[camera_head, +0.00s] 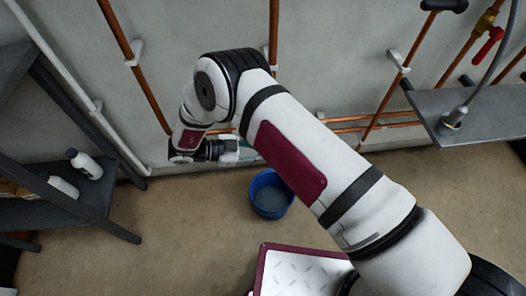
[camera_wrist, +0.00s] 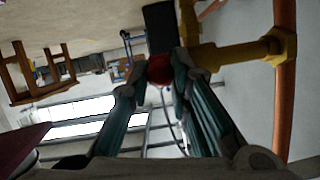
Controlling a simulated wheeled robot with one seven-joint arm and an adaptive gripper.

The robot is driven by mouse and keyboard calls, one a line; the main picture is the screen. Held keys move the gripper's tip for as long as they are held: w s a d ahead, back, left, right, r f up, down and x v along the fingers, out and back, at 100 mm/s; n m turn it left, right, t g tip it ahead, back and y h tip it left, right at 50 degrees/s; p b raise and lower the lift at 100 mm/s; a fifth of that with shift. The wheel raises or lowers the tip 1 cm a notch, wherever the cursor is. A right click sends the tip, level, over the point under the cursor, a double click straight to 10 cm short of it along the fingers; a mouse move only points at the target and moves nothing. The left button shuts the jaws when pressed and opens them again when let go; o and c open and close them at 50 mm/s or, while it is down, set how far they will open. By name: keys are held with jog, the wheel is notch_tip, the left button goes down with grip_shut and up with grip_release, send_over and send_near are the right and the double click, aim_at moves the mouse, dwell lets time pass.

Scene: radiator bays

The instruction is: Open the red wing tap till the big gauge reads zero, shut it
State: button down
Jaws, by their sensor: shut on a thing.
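In the wrist view my gripper (camera_wrist: 161,78) is shut on a small red part (camera_wrist: 160,67), which fits the red wing tap. Only its rounded red end shows between the fingertips; the wings are hidden. A brass fitting (camera_wrist: 235,53) joins it from the right. In the head view my gripper (camera_head: 236,152) is low at the wall, mostly hidden by my own arm, and the tap held there cannot be made out. The big gauge is not visible in either view, so its reading cannot be told.
A blue bucket (camera_head: 270,194) stands on the floor just below my gripper. Copper pipes (camera_head: 134,62) run along the wall. A grey shelf (camera_head: 470,108) juts out at right, near a red lever valve (camera_head: 488,45). Dark shelving with white bottles (camera_head: 84,163) stands at left.

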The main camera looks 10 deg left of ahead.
dwell(0.5)
jog(key=c, duration=1.5)
grip_release()
jog(key=shift+f, duration=0.1)
jog(key=v, duration=1.2)
